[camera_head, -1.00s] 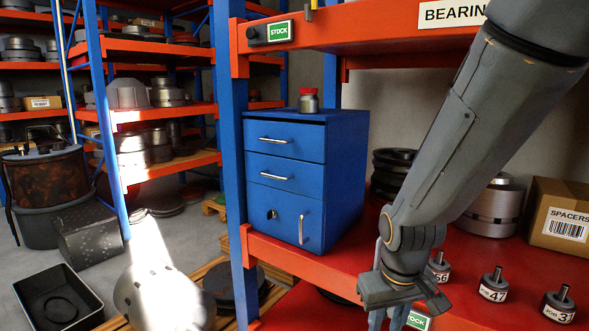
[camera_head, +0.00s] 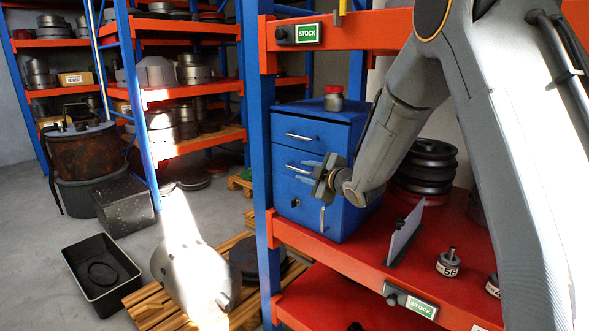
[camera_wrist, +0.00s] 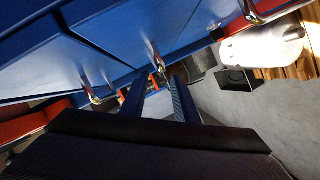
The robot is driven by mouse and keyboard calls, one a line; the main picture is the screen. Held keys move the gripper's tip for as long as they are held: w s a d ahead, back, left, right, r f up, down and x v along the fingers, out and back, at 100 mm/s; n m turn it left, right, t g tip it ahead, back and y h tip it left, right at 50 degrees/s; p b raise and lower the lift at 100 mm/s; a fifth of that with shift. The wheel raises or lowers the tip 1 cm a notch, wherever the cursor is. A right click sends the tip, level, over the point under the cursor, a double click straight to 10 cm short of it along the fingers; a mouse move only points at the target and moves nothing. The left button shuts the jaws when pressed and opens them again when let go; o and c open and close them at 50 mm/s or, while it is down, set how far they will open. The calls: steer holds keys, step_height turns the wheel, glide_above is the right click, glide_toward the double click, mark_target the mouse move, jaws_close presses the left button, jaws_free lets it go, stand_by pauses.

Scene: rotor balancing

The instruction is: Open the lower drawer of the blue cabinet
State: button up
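The blue cabinet (camera_head: 345,130) stands on the red shelf. Its upper drawer (camera_head: 325,133), lower drawer with a horizontal metal handle (camera_head: 297,169), and bottom door (camera_head: 300,208) with an upright handle all look closed. My gripper (camera_head: 307,170) is in front of the lower drawer and partly covers it. In the wrist view my two fingers (camera_wrist: 157,98) are apart with nothing held. The lower drawer's handle (camera_wrist: 157,57) appears ahead, in line with the gap between them. Whether a finger touches the handle cannot be told.
A red-lidded jar (camera_head: 334,98) stands on the cabinet. A blue rack upright (camera_head: 258,150) is close to its left. Dark stacked rings (camera_head: 427,165), an upright plate (camera_head: 404,235) and a rotor marked 56 (camera_head: 448,263) are to its right. Floor at left holds a black bin (camera_head: 102,270).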

mark_target(297, 170)
steer(key=shift+p+x, duration=1.1)
steer(key=shift+x, duration=2.3)
